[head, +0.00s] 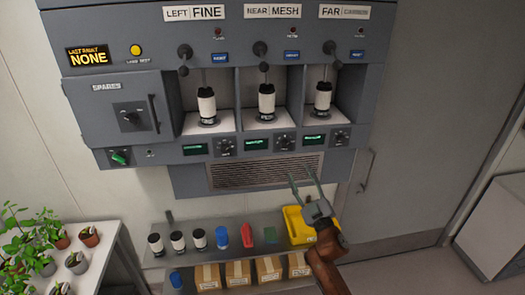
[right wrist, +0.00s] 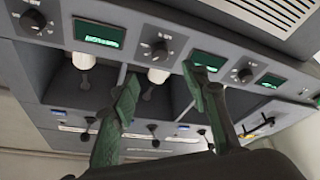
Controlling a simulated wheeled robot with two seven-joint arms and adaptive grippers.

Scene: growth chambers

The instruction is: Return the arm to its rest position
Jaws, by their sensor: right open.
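My right gripper (head: 307,188) is open and empty in the head view, in front of the vent grille below the machine and above the yellow bin (head: 297,226). In the right wrist view its two green-grey fingers (right wrist: 165,100) are spread apart with nothing between them. My right arm comes in from the bottom right. My left gripper is not in view.
A shelf below the machine carries several dark-capped cylinders (head: 178,242), a blue item (head: 222,237), a red item (head: 247,235) and a green item (head: 270,235). Cardboard boxes (head: 239,273) sit lower. Potted plants (head: 77,262) stand at left. A grey door (head: 430,130) is at right.

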